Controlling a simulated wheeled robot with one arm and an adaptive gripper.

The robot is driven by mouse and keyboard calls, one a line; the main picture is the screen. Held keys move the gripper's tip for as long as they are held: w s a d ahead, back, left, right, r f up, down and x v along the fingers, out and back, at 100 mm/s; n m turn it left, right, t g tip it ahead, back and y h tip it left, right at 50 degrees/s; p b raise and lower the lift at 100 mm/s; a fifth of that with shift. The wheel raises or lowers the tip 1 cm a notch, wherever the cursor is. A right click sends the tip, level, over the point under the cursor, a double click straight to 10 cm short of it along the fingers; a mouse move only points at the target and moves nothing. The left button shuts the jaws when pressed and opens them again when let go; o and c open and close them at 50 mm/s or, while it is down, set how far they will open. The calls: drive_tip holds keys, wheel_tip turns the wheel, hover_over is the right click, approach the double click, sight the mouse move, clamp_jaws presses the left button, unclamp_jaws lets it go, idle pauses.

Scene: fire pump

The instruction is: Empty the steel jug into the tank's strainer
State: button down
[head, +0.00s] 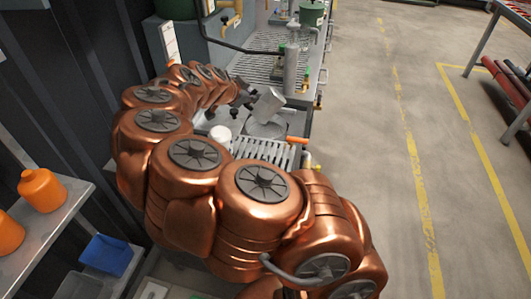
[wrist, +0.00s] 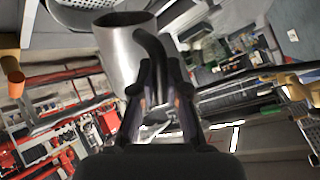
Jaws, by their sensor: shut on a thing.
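The steel jug (head: 267,104) is held tilted above the tank top in the head view. It also shows large in the wrist view (wrist: 130,58), its open mouth toward the top of that picture. My gripper (wrist: 158,92) is shut on the jug's curved dark handle; it shows small in the head view (head: 247,97). A round strainer (head: 262,129) lies just below the jug in the tank top. Its perforated face (wrist: 98,3) shows at the top edge of the wrist view, beyond the jug's mouth. I see no stream, and the jug's contents are hidden.
A white cup-like thing (head: 220,134) and an orange-handled thing (head: 297,140) are near the strainer. A grey upright cylinder (head: 291,72) stands behind the jug. Orange bottles (head: 42,189) and a blue bin (head: 107,254) are at left.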

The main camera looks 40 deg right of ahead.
drive_tip(key=f+b, duration=0.1)
drive_tip(key=b, duration=0.2)
drive_tip(key=a+f+h+b, duration=0.1)
drive_tip(key=b, duration=0.2)
drive_tip(key=shift+w+a+f+n, duration=0.1)
drive_tip(key=shift+w+a+n, duration=0.1)
drive_tip(key=shift+w+n, duration=0.15)
drive_tip(key=shift+s+a+r+h+p, duration=0.15)
drive_tip(key=shift+r+h+p, duration=0.25)
drive_tip(key=shift+r, duration=0.55)
drive_tip(key=shift+r+p, duration=0.15)
drive_tip(key=shift+p, duration=0.2)
drive_tip(key=shift+f, duration=0.2)
drive_tip(key=shift+r, duration=0.1)
